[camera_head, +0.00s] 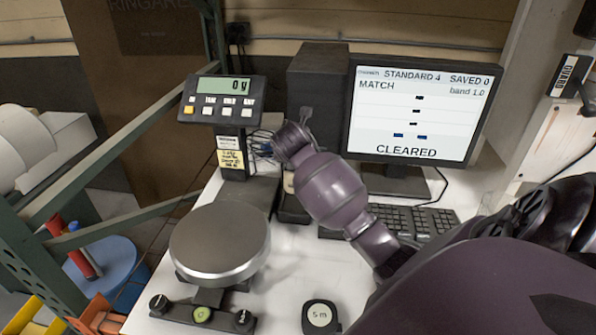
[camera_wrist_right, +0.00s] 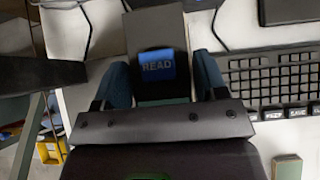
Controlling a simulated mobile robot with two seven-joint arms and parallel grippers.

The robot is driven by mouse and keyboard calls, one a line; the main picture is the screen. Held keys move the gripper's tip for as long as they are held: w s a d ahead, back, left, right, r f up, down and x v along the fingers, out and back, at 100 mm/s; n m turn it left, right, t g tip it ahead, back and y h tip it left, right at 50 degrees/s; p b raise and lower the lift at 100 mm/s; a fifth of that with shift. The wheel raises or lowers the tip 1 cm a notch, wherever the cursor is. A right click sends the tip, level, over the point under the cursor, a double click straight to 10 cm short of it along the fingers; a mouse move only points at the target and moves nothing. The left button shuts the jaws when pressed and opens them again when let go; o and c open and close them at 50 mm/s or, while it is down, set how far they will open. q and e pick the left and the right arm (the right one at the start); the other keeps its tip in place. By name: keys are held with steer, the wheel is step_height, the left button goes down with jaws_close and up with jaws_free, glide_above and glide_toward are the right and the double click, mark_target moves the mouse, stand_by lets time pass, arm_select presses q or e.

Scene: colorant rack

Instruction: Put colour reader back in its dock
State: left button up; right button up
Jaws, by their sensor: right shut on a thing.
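The colour reader (camera_wrist_right: 157,66) is a dark block with a blue READ label in the right wrist view. My right gripper (camera_wrist_right: 160,80) is shut on it, with one dark blue finger on each side. A dark upright piece (camera_wrist_right: 152,27) lies just beyond the reader; I cannot tell whether it is the dock or whether the two touch. In the head view my purple right wrist reaches to between the scale and the monitor and mostly hides the fingers and reader. A dark stand (camera_head: 292,210) shows below the wrist, possibly the dock. My left gripper is not in view.
The scale's round pan (camera_head: 220,243) and its display (camera_head: 222,98) stand left of my wrist. The monitor (camera_head: 418,110) reads MATCH and CLEARED. The keyboard (camera_head: 415,218) lies right of the stand.

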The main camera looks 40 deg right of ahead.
steer(key=shift+f, duration=2.25)
steer(key=shift+f, duration=0.15)
steer(key=o, duration=1.5)
steer(key=shift+f, duration=0.1)
steer(key=shift+s+a+r, duration=0.2)
steer(key=shift+a+r, duration=0.05)
steer(key=shift+r, duration=0.25)
steer(key=v, duration=1.1)
steer(key=shift+s, duration=0.1)
steer(key=shift+a, duration=0.1)
